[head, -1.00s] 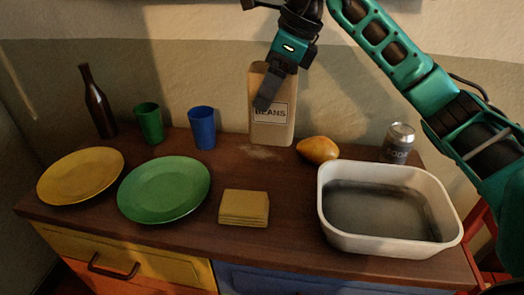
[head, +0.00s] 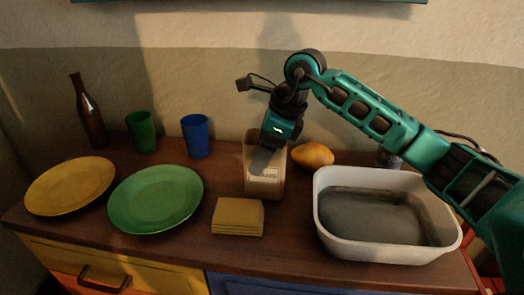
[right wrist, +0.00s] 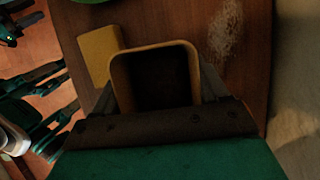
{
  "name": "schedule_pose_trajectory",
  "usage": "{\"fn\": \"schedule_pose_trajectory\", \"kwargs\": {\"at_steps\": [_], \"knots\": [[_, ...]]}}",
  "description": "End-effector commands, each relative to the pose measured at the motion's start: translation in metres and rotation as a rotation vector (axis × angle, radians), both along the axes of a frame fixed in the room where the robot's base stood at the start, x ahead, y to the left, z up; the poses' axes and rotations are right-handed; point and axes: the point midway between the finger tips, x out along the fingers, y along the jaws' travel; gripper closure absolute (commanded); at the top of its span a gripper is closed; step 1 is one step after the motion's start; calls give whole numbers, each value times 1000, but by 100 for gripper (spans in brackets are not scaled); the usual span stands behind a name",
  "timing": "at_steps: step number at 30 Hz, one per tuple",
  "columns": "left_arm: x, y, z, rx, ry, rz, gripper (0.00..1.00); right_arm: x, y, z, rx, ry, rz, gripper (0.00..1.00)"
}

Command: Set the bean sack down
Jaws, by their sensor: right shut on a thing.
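The bean sack (head: 277,186) is a tan, open-topped bag with a white label, upright at the middle of the wooden counter. My right gripper (head: 262,160) comes down over it from above and is shut on it, with one dark finger across its front. In the right wrist view the sack's open rim (right wrist: 122,54) shows between the fingers, dark inside. The sack's base is at or very near the counter top; I cannot tell whether it touches. My left gripper is not in view.
Left of the sack are a blue cup (head: 196,137), green cup (head: 141,132), bottle (head: 90,112), green plate (head: 155,199) and yellow plate (head: 70,186). A yellow stack (head: 237,217) lies in front. A mango (head: 313,156) and white tub (head: 330,235) are right. Pale grains (right wrist: 225,32) lie beside the sack.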

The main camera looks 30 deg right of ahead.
Motion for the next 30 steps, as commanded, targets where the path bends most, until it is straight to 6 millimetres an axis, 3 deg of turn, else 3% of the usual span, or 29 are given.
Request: {"fn": "schedule_pose_trajectory", "kwargs": {"at_steps": [6,7,14,23,30], "knots": [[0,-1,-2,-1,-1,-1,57,0,0,-3,1,-2,0,75],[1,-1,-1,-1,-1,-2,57,0,0,-3,0,0,0,24],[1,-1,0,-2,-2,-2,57,0,0,-2,1,1,0,2],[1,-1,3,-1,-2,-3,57,0,0,1,1,1,0,1],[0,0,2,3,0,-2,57,-7,-11,34,0,-4,-2,1]]}}
